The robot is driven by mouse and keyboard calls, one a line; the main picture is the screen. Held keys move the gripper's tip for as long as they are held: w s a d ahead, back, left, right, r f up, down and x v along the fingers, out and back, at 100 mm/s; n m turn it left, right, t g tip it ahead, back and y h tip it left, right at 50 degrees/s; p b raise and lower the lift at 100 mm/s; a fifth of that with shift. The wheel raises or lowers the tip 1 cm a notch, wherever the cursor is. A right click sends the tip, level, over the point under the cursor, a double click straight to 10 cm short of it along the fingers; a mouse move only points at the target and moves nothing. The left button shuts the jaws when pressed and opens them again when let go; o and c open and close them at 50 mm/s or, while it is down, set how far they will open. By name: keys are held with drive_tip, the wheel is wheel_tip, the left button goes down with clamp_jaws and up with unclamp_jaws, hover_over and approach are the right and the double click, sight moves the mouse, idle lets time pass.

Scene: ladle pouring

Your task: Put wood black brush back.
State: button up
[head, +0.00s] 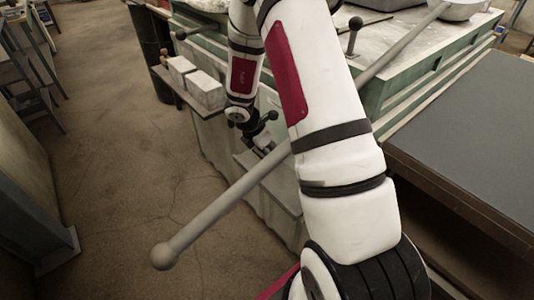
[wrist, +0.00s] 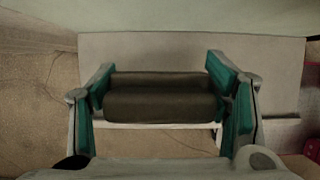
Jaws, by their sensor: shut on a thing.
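My gripper (wrist: 160,82) is shut on a dark brown to black, block-like thing with a rounded edge, the wood black brush (wrist: 160,107). The teal finger pads press on its left and right ends in the wrist view. A pale grey ledge surface (wrist: 270,55) lies beyond the fingers; I cannot tell whether the brush touches it. In the head view my gripper (head: 262,146) is small and dark, low beside the green-framed table's side, above a grey ledge (head: 283,190). The brush cannot be made out clearly there.
A long grey ladle handle (head: 205,217) with a ball end juts diagonally past my arm over the floor. Its bowl (head: 462,10) lies on the table (head: 405,45). Pale blocks (head: 203,88) sit on a side shelf. A dark-topped bench (head: 475,130) stands right.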

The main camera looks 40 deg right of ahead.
drive_tip(key=shift+w+d, duration=0.5)
drive_tip(key=shift+w, duration=0.35)
drive_tip(key=shift+w+d+f, duration=0.1)
drive_tip(key=shift+w+f, duration=0.15)
drive_tip(key=shift+f, duration=1.6)
drive_tip(key=shift+f, duration=0.15)
drive_tip(key=o, duration=1.1)
drive_tip(key=v, duration=1.2)
drive_tip(key=shift+p, duration=0.45)
drive_tip(key=shift+r, duration=0.25)
